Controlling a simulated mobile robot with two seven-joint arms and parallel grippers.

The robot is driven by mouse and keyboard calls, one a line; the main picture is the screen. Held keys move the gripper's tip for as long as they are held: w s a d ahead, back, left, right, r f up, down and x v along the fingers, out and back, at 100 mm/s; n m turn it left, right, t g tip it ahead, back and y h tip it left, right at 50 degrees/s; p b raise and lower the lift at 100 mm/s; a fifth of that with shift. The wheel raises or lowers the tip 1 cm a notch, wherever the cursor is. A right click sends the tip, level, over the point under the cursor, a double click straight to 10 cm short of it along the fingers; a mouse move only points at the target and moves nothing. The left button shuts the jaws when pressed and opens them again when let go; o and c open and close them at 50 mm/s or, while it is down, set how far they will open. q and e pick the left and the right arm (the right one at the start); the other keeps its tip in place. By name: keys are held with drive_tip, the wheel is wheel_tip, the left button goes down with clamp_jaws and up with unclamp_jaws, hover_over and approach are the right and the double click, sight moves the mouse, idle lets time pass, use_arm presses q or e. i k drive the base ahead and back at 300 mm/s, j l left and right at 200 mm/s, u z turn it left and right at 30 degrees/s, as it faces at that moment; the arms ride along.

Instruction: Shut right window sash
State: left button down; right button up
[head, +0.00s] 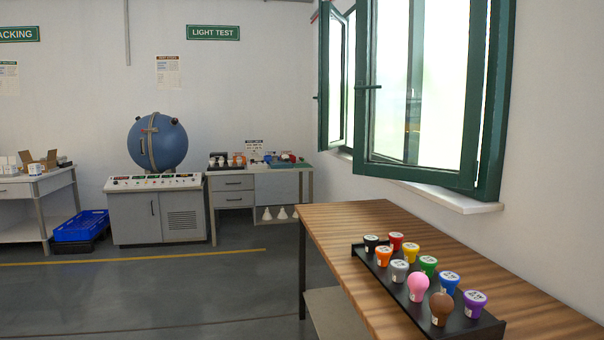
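The right window sash (363,125) is a large green-framed glass panel on the right wall. It stands open, swung into the room, with its hinge side at the right (490,120). A dark handle (368,87) sticks out from its free left edge. The left window sash (323,100) is narrower in the picture, farther away, and also stands open, with a small handle at its edge. Neither of my grippers shows in the head view.
A wooden-topped bench (340,225) stands below and in front of the window. A black rack (405,295) with several colored bulbs sits on it. A white sill (450,199) juts out under the sash. Open grey floor (200,290) lies to the left.

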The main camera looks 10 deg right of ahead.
sight(466, 177)
drive_tip(key=i+j+u, duration=0.3)
drive_tip(key=i, duration=0.2)
drive_tip(key=i+j+u, duration=0.2)
drive_tip(key=i+u, duration=0.15)
drive_tip(key=i, duration=0.15)
drive_tip(key=i+z, duration=0.5)
drive_tip(key=i+j+z, duration=0.15)
drive_tip(key=i+z, duration=0.55)
drive_tip(key=z, duration=0.2)
drive_tip(key=i+j+z, duration=0.15)
drive_tip(key=z, duration=0.3)
drive_tip(key=i+j+z, duration=0.2)
drive_tip(key=z, duration=0.2)
drive_tip(key=i, duration=0.1)
